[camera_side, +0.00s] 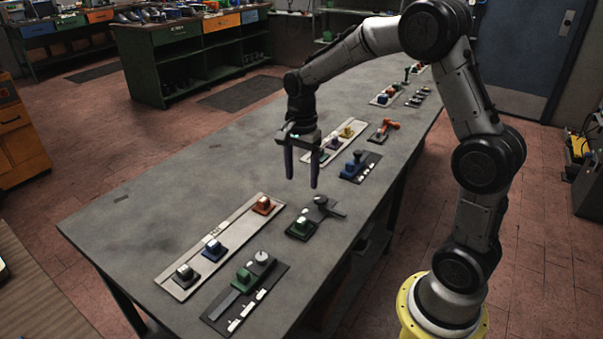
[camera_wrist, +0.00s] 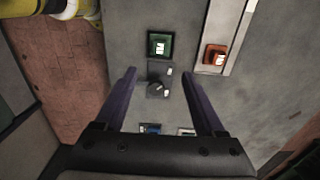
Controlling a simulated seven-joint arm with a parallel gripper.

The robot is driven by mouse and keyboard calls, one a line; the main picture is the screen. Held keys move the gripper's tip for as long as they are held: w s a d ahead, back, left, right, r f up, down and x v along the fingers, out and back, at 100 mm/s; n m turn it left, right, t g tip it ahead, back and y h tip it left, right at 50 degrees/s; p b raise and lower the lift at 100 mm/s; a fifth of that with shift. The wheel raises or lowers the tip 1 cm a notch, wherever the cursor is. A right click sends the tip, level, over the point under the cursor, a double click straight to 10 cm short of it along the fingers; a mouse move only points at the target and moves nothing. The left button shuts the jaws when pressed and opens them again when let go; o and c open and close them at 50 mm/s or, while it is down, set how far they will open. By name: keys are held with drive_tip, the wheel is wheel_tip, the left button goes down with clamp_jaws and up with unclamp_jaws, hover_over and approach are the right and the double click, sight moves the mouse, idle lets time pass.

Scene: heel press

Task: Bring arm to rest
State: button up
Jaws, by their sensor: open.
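My gripper (camera_side: 301,183) hangs over the grey workbench (camera_side: 150,215) in the side view, its two dark fingers pointing down, apart and with nothing between them. In the wrist view the fingers of my gripper (camera_wrist: 158,80) also stand apart. The fingertips appear clear of the bench.
A pale strip (camera_side: 190,278) carries grey, blue (camera_side: 214,249) and orange (camera_side: 264,205) blocks. A dark plate (camera_side: 225,315) with a green block lies in front. More fixtures, including an orange-handled one (camera_side: 385,128), stand further back. The bench's left side is mostly clear.

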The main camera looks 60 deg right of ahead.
drive_tip(key=s+a+r+n+t, duration=0.2)
drive_tip(key=s+a+r, duration=0.15)
drive_tip(key=r, duration=0.35)
drive_tip(key=s+a+r+n+t, duration=0.2)
drive_tip(key=s+a+r+n, duration=0.1)
drive_tip(key=s+r, duration=0.3)
drive_tip(key=s+a+f+n, duration=0.1)
drive_tip(key=s+n, duration=0.5)
drive_tip(key=s+a+f+n+t, duration=0.1)
drive_tip(key=s+a+n, duration=0.1)
drive_tip(key=s+n, duration=0.4)
drive_tip(key=shift+s+f+n+t, duration=0.3)
drive_tip(key=shift+f+n, duration=0.1)
drive_tip(key=shift+n, duration=0.1)
